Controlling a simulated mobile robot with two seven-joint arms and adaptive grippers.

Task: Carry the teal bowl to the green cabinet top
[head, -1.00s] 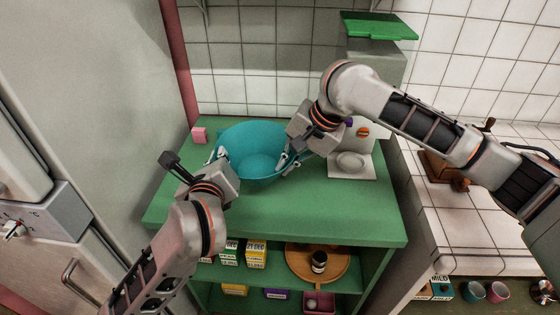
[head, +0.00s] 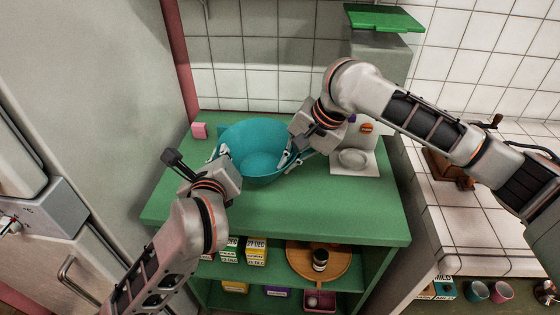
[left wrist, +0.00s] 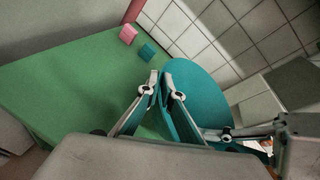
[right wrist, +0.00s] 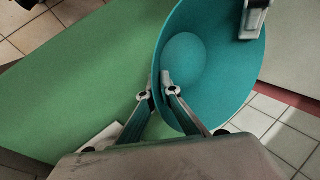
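The teal bowl (head: 258,163) is upright over the back middle of the green cabinet top (head: 300,212); I cannot tell whether its base touches the surface. My left gripper (head: 218,157) is shut on the bowl's left rim. In the left wrist view its fingertips (left wrist: 163,84) meet across the bowl wall (left wrist: 200,80). My right gripper (head: 290,157) is shut on the bowl's right rim. In the right wrist view its fingertips (right wrist: 163,84) pinch the rim, and the bowl's inside (right wrist: 205,85) shows empty. The bowl's underside is hidden.
A pink block (head: 199,131) sits left of the bowl; a teal block (left wrist: 148,50) shows beside it in the left wrist view. A white machine (head: 356,150) stands at the right. The cabinet's front strip is clear. Boxes (head: 256,251) and a wooden tray (head: 340,264) fill the shelf below.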

